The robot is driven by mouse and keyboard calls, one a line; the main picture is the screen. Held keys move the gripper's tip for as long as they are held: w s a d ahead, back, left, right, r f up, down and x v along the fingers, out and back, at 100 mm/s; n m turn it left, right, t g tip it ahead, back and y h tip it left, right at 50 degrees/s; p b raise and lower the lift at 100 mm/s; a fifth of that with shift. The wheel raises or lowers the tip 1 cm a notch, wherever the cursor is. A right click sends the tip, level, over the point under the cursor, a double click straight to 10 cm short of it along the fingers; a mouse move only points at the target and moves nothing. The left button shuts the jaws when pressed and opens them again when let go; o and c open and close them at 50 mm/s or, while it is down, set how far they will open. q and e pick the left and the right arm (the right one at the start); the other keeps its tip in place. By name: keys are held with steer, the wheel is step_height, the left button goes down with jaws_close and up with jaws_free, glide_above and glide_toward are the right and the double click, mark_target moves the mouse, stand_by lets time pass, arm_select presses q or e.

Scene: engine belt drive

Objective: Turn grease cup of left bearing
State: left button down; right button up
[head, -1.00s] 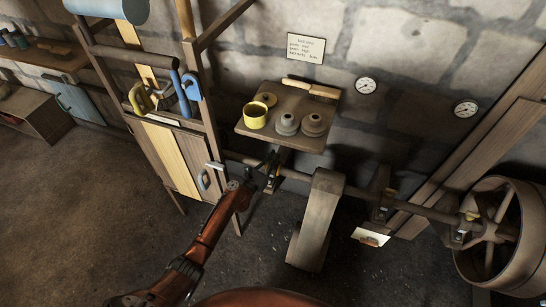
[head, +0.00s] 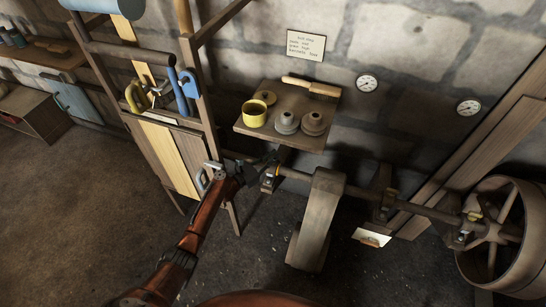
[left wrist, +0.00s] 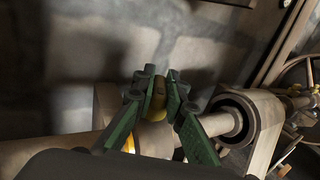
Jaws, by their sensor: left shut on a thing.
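The left bearing (head: 269,182) sits on the shaft below the wall shelf. Its grease cup (left wrist: 156,108) is brass-yellow and stands on top of the bearing, between my green fingers in the left wrist view. My left gripper (head: 272,160) is shut on the grease cup, with one finger on each side; it also shows in the left wrist view (left wrist: 159,92). The fingers hide part of the cup, and in the head view the cup is hidden or too small to tell. My right gripper is not in view.
A wooden belt guard (head: 318,220) stands to the right. A wooden frame (head: 206,120) is close on the left.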

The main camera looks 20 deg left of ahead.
arm_select(q)
steer(key=c, duration=2)
jaws_free()
steer(key=shift+o, duration=0.2)
steer(key=v, duration=0.8)
steer(key=shift+a, duration=0.15)
